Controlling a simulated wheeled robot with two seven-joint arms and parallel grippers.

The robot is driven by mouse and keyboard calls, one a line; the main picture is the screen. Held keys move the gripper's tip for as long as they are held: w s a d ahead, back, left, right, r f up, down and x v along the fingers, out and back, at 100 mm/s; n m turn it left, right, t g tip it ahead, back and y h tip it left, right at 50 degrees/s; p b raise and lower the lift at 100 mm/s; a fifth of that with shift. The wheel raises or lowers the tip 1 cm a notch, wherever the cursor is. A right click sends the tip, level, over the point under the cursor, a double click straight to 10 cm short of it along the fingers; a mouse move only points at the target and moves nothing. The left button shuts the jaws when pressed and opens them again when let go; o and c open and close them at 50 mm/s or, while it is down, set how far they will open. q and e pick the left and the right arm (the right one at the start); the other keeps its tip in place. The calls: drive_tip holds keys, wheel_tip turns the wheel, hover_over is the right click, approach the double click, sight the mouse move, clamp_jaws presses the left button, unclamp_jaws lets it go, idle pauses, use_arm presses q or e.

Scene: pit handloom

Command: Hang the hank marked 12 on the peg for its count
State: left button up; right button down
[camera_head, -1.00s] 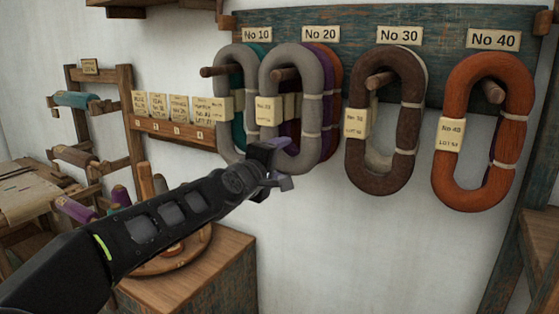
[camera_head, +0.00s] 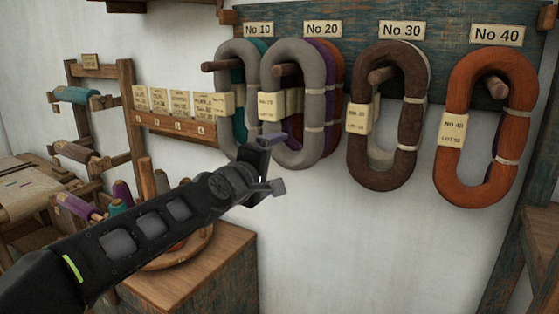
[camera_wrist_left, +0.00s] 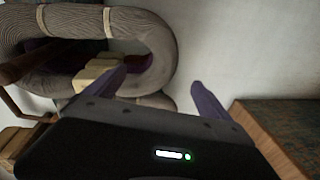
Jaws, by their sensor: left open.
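My left gripper (camera_head: 272,165) is open and empty, just below and in front of the two left grey hanks. A grey hank (camera_head: 228,132) hangs at the No 10 peg (camera_head: 218,66), with a teal hank (camera_head: 238,78) behind it. Another grey hank (camera_head: 270,70) hangs at the No 20 peg (camera_head: 285,69), with purple and orange-red hanks behind. In the left wrist view a grey hank (camera_wrist_left: 160,40) is beside the open fingers (camera_wrist_left: 160,85). My right gripper is not in view.
A brown hank (camera_head: 411,125) hangs under No 30, an orange hank (camera_head: 521,128) under No 40. A rail of written cards (camera_head: 180,127) and a bobbin rack (camera_head: 126,90) are at left. A wooden chest (camera_head: 225,262) stands below my arm. Wall right of it is bare.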

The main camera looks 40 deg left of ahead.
use_arm(q)
drive_tip(key=v, duration=0.4)
drive_tip(key=shift+f, duration=0.1)
idle(0.4)
